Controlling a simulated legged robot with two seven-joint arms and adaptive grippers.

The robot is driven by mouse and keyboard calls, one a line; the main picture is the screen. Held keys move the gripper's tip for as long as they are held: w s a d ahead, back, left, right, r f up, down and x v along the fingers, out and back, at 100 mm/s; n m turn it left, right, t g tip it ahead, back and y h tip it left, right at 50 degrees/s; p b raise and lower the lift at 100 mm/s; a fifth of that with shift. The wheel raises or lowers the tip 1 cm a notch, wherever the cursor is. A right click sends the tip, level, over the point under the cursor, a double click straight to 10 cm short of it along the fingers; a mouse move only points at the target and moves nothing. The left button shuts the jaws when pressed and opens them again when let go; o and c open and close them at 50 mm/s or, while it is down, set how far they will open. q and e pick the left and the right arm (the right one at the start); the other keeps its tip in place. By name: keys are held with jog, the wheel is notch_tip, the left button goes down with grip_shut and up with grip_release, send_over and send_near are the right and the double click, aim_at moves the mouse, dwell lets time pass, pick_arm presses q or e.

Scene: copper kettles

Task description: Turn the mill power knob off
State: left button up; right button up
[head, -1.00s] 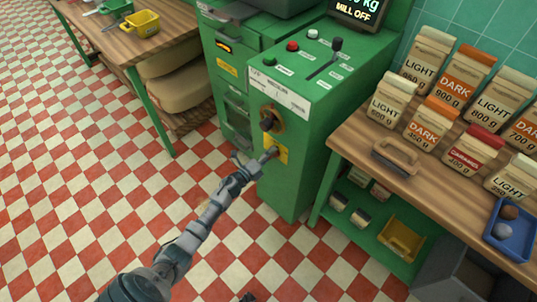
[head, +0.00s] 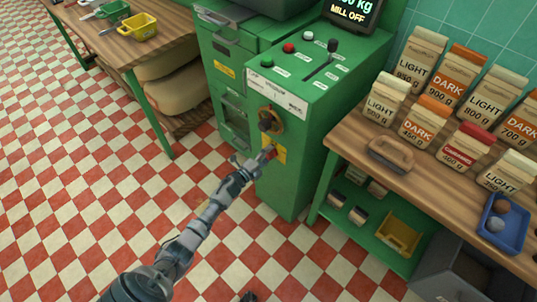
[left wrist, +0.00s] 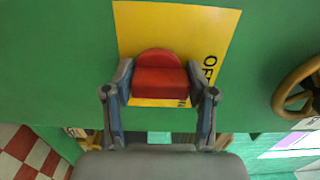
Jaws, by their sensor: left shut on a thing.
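The red power knob (left wrist: 159,82) sits on a yellow plate (left wrist: 215,35) on the front of the green mill (head: 285,178). In the left wrist view its straight grip lies across the picture between my two fingertips. Letters that look like part of "OFF" stand on the plate right of it, partly hidden by a finger. In the head view a small red part of the knob (head: 270,152) shows at the fingertips. My left gripper (left wrist: 160,84) is shut on the knob from its two sides. The mill's display (head: 352,10) reads "MILL OFF".
A round brass handwheel (left wrist: 298,88) is on the mill front, right of the knob in the wrist view. A wooden counter (head: 350,138) with flour bags and a blue tray (head: 506,224) stands right of the mill. Tiled floor (head: 80,200) is open at the left.

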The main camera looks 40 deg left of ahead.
pick_arm(q)
jog(key=shift+a, duration=0.25)
jog(key=o, duration=1)
jog(key=shift+f, duration=0.1)
jog(key=shift+o, duration=0.7)
jog(key=shift+f, duration=0.1)
jog(key=shift+s, duration=0.25)
jog(key=s+a, duration=0.1)
jog(key=s, duration=1)
jog(key=shift+s, duration=0.2)
